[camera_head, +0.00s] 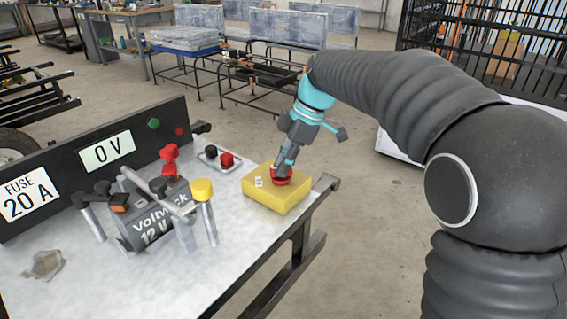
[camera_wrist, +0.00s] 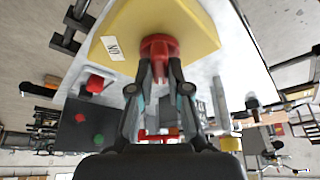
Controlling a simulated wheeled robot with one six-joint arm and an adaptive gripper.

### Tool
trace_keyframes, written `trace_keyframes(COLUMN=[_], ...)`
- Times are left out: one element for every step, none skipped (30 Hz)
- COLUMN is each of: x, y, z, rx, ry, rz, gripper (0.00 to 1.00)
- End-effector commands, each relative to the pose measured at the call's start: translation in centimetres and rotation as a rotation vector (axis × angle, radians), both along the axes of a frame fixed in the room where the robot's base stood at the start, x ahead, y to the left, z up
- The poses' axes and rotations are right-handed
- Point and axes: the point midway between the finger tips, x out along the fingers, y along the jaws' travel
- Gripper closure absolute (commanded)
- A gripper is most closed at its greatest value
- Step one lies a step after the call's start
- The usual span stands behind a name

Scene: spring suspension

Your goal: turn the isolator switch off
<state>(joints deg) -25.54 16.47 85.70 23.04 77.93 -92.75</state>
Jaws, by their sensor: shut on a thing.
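The isolator switch is a yellow box (camera_head: 272,201) at the right edge of the table, with a red round knob (camera_head: 284,180) on top. My gripper (camera_head: 285,168) comes down from above and is shut on the red knob. In the wrist view the yellow box (camera_wrist: 195,20) is at the top and the knob (camera_wrist: 159,46) sits between the fingertips of my gripper (camera_wrist: 160,62). A small white label (camera_wrist: 112,48) with "ON" lettering is beside the knob. The fingers hide part of the knob.
A grey table (camera_head: 165,275) carries a battery (camera_head: 155,222) marked 12 V, posts with yellow and black caps, and a small plate with red and black terminals (camera_head: 216,157). A black panel (camera_head: 60,175) at the back reads "0 V" and "FUSE 20 A". Floor right of the table is open.

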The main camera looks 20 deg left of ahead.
Motion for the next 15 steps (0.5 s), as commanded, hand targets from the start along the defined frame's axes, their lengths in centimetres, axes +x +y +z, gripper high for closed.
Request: trace_keyframes(x=[-0.06,-0.06,-0.06,-0.05,-0.05,-0.04,-0.04,-0.03,-0.03,-0.02,-0.02,-0.01,-0.01,0.02,0.06], y=[-0.04,-0.04,-0.04,-0.03,-0.03,-0.03,-0.03,-0.02,-0.02,-0.02,-0.02,-0.02,-0.04,-0.06,-0.12], z=[-0.1,-0.1,-0.1,-0.1,-0.09,-0.08,-0.08,-0.07,-0.07,-0.06,-0.05,-0.04,0.0,0.07,0.24], rx=[-0.002,-0.002,-0.002,-0.002,-0.002,-0.002,-0.002,-0.002,-0.002,-0.001,-0.001,-0.001,-0.001,-0.001,-0.001], ry=[0.002,0.002,0.002,0.002,0.002,0.001,0.001,0.001,0.001,0.0,0.0,0.0,0.0,0.0,0.0], rz=[0.002,0.002,0.002,0.002,0.001,0.001,0.001,0.001,0.001,0.0,0.0,0.0,0.0,0.0,0.0], gripper=[1.0,0.79,0.69,0.61,0.58,0.58,0.58,0.58,0.58,0.58,0.58,0.58,0.58,0.58,0.58])
